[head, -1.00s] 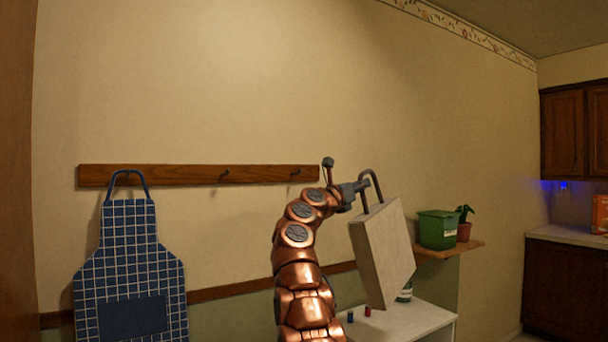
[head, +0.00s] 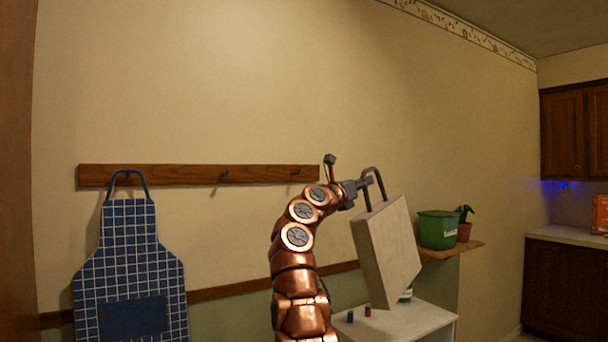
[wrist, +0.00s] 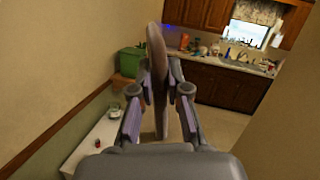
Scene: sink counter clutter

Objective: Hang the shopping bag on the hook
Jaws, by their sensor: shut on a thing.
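The shopping bag (head: 387,252) is a pale, boxy bag with a dark brown loop handle, tilted in the head view. My gripper (head: 364,183) is shut on the handle, and the bag hangs below it. In the wrist view my gripper (wrist: 160,97) has the brown bag handle (wrist: 157,70) between its two fingers; the bag's body is not clear there. The wooden rail (head: 200,175) on the wall carries dark hooks. The middle hook (head: 224,175) and the right hook (head: 295,172) are bare. A blue checked apron (head: 130,265) hangs at the left end. The bag is right of the rail.
A white cabinet top (head: 400,322) with small red and blue items stands below the bag. A wall shelf (head: 455,250) holds a green bin (head: 437,230) and a potted plant (head: 464,226) just right of the bag. The wall above the rail is clear.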

